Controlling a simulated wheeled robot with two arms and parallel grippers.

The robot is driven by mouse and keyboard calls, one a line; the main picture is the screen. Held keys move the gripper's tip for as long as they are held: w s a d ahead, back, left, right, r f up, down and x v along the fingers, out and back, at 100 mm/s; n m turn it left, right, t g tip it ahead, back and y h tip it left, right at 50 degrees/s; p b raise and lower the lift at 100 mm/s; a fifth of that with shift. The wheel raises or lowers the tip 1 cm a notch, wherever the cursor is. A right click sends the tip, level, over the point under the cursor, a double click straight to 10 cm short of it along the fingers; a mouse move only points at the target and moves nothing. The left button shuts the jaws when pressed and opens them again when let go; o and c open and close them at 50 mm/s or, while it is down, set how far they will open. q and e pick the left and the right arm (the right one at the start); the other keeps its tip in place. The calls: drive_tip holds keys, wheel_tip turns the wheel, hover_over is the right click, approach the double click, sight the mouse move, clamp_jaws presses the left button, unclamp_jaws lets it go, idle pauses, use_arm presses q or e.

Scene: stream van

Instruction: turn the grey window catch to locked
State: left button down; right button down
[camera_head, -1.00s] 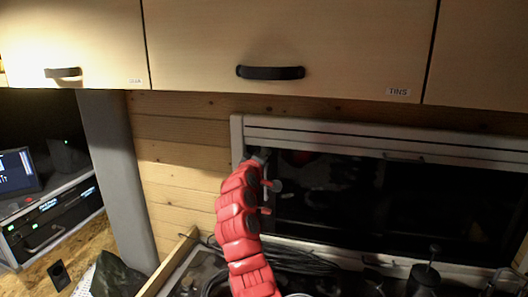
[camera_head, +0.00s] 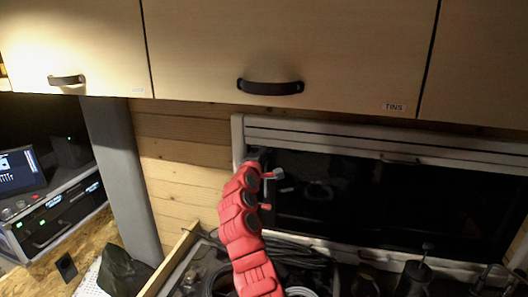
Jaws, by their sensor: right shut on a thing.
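My right arm, red, reaches up to the upper left corner of the dark window (camera_head: 390,205). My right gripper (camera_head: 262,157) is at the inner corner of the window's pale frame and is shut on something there. The grey window catch is mostly hidden behind the gripper and wrist, so I cannot make out which way its lever points. Small grey and red parts stick out to the right of the wrist over the glass; I cannot tell what they are. My left gripper is not in view.
Overhead cupboards with black handles (camera_head: 270,88) hang just above the window. Below is a cluttered worktop with a coiled dark cable (camera_head: 290,257) and a dark bottle-like item (camera_head: 414,277). A rack with a screen (camera_head: 20,171) stands at the left, beyond a grey pillar (camera_head: 121,175).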

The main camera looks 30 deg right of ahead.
idle(0.3)
drive_tip(key=c, duration=0.9)
unclamp_jaws()
drive_tip(key=shift+a, duration=0.1)
drive_tip(key=shift+o, duration=0.2)
drive_tip(key=shift+a+f, duration=0.1)
